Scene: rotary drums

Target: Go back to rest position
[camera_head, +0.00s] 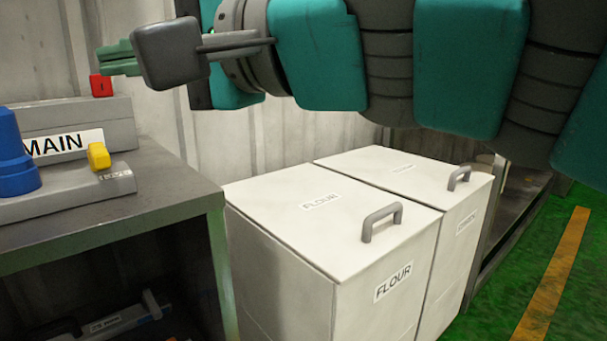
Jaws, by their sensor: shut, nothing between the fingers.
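My arm crosses the top of the head view from the right, with teal and dark grey links. My gripper (112,58) is at its left end, partly hidden behind a dark grey block of my own wrist. Its green fingers are together with nothing seen between them. They point left and appear just above a red switch (101,85) in the picture; I cannot tell whether they touch it.
A grey bench (165,185) at left bears a panel labelled MAIN (75,122), a blue knob (14,160) and a yellow switch (98,156). Two white lidded bins, one labelled FLOUR (290,215), stand beside it below my arm. Green floor (575,290) is clear at right.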

